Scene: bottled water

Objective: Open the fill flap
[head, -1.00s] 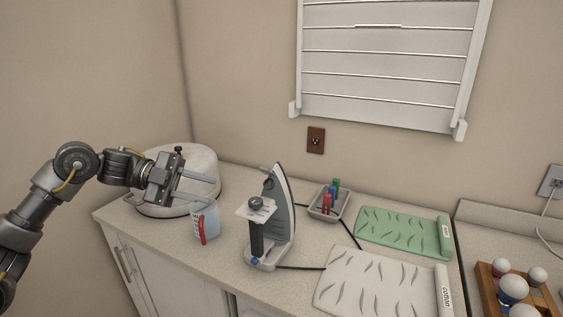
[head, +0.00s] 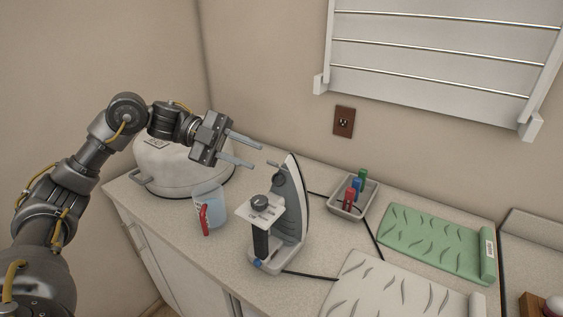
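The iron (head: 291,205) stands upright on its heel on the counter, with a grey soleplate, a white panel with a dark dial (head: 259,203) and a black handle. I cannot clearly make out the fill flap; a small grey piece shows near the iron's tip. A measuring jug (head: 212,207) with bluish contents and a red handle stands left of the iron. My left gripper (head: 257,155) is open and empty, its two fingers apart, pointing right towards the iron's upper end without visible contact. My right gripper is out of view.
A white rounded appliance (head: 165,176) sits behind my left arm. A grey tray (head: 340,205) with coloured items, a green patterned mat (head: 425,235) and a white patterned mat (head: 390,290) lie right of the iron. A dark cord runs behind and beside the iron.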

